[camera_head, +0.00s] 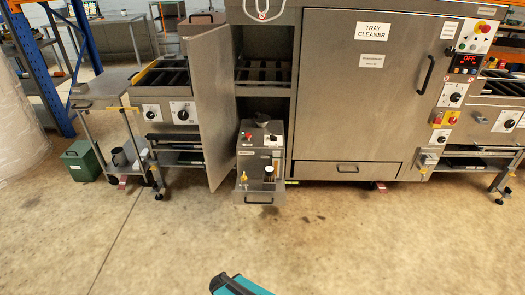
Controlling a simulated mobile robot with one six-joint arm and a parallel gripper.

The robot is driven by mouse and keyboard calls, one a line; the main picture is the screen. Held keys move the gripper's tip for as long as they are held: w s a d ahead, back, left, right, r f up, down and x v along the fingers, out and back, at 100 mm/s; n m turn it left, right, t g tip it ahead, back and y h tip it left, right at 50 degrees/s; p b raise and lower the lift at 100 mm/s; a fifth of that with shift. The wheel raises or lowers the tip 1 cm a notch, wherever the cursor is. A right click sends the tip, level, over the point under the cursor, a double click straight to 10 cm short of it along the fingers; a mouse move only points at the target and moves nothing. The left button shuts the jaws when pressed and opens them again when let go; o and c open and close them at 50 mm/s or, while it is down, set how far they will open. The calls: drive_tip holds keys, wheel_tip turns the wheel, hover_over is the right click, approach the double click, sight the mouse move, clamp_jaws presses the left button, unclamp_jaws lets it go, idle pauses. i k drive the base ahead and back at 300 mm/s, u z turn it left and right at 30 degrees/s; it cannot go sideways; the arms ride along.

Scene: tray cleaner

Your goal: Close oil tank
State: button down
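The oil tank appears to be the steel box unit (248,160) at the foot of the tray cleaner, left of its large door. It stands forward of the open bay, with a low front part that has a handle (258,198). A dark round piece (261,120) is on top. Whether a lid is open is too small to tell. A teal and black part of my arm shows at the bottom edge, well short of the tank. No gripper fingers show.
A tall steel cabinet door (211,110) stands swung open just left of the tank. The closed tray cleaner door (345,100) is to the right, above a drawer (347,169). A green box (80,162) is at far left. The floor in front is clear.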

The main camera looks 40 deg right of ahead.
sight(254, 155)
drive_tip(key=i, duration=0.9)
drive_tip(key=u, duration=0.05)
